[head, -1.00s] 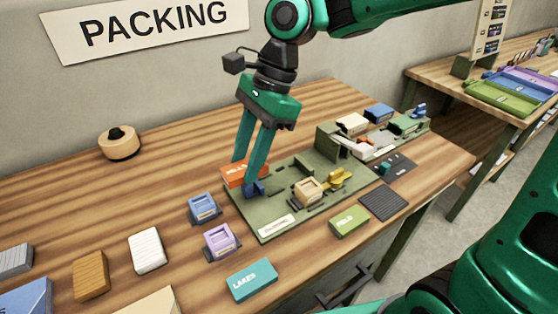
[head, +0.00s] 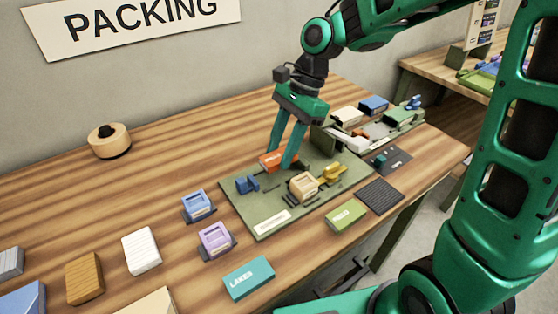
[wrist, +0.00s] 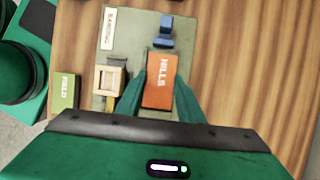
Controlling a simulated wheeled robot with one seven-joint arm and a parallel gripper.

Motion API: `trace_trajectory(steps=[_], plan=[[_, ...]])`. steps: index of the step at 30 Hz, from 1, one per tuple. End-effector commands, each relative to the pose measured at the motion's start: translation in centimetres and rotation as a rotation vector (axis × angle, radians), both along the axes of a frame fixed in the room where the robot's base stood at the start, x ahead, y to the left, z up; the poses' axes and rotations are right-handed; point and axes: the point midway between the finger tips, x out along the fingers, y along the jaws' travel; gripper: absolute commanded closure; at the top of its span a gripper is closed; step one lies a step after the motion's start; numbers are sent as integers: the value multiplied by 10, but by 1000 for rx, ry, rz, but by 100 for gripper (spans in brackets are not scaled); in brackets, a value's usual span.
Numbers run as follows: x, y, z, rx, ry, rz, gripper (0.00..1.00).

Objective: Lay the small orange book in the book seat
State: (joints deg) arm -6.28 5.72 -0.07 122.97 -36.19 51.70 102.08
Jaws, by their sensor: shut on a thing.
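The small orange book (head: 270,161), lettered HILLS, is between the fingers of my gripper (head: 281,158), which is shut on it. The wrist view shows the book (wrist: 160,82) held between the two green fingers (wrist: 160,92). It is over the back part of the olive board (head: 262,205); I cannot tell whether it touches the board. The blue blocks (head: 247,184) stand on the board to the left of the book. The tan box (head: 302,186) and a yellow piece (head: 331,173) stand in front of it. I cannot single out the book seat.
A green FIELD book (head: 345,215) and a teal LAKES book (head: 248,278) lie in front of the board. Blue (head: 197,205) and purple (head: 215,239) holders stand to its left. An upright olive panel (head: 321,140) stands right of my gripper.

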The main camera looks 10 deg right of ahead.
Motion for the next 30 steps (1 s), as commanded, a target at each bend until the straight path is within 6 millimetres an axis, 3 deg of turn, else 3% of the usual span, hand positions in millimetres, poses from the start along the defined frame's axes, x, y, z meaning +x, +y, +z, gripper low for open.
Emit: trace_trajectory(steps=[10,21,22,23,24,30], plan=[[-1,0,-37,-1,2,-1,88],[-1,0,-41,0,0,-1,88],[-1,0,-41,-1,-1,-1,58],[-1,0,-41,-1,-1,-1,51],[-1,0,-41,-1,-1,-1,47],[-1,0,-41,-1,-1,0,47]])
